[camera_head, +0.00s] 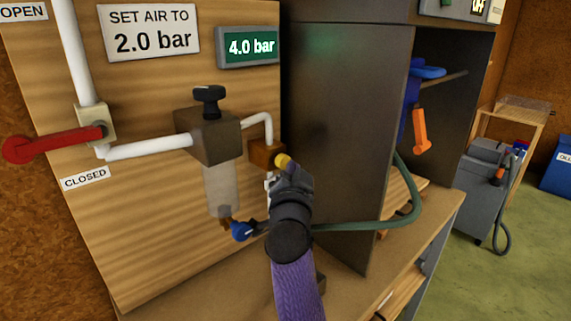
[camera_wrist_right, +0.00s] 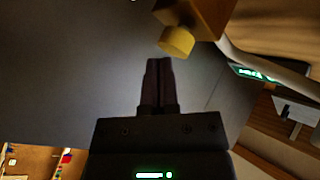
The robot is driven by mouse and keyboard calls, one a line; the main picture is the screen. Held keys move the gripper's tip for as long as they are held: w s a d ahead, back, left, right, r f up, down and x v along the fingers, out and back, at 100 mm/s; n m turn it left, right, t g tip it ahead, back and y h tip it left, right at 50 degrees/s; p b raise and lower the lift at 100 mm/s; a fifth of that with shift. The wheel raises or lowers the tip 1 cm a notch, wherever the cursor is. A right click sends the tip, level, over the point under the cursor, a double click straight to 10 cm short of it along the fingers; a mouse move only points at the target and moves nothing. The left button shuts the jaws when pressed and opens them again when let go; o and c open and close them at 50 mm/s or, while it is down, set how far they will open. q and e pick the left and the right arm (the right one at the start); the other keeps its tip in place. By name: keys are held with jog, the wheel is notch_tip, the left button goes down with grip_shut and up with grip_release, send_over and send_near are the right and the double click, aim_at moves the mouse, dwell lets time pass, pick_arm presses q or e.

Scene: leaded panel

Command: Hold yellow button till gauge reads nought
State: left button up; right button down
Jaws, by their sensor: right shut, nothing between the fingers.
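The yellow button (camera_head: 283,160) sticks out of an orange-brown block (camera_head: 264,153) at the end of a white pipe on the wooden panel. The gauge (camera_head: 249,47) is a green display reading 4.0 bar. My right gripper (camera_head: 289,174) is shut and empty, right by the button and partly overlapping it in the head view. In the right wrist view the button (camera_wrist_right: 177,40) is just beyond and slightly right of my closed fingertips (camera_wrist_right: 159,63), with a small gap seeming to show. My left gripper is not in view.
A sign (camera_head: 150,30) says SET AIR TO 2.0 bar. A red lever (camera_head: 55,142) lies near the CLOSED label. A black knob (camera_head: 209,97) tops the regulator. A green hose (camera_head: 370,224) passes beside my right arm; a dark cabinet (camera_head: 345,130) stands to the right.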

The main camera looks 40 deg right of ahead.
jog(key=shift+w+b, duration=0.4)
jog(key=shift+w, duration=0.15)
dwell(0.6)
jog(key=shift+s, duration=0.1)
dwell(2.8)
jog(key=shift+s+p, duration=0.55)
jog(key=shift+s, duration=0.3)
jog(key=s+p, duration=0.1)
jog(key=s, duration=0.2)
jog(key=s+p, duration=0.1)
jog(key=s, duration=0.1)
jog(key=shift+d+p, duration=0.25)
jog(key=shift+p, duration=0.1)
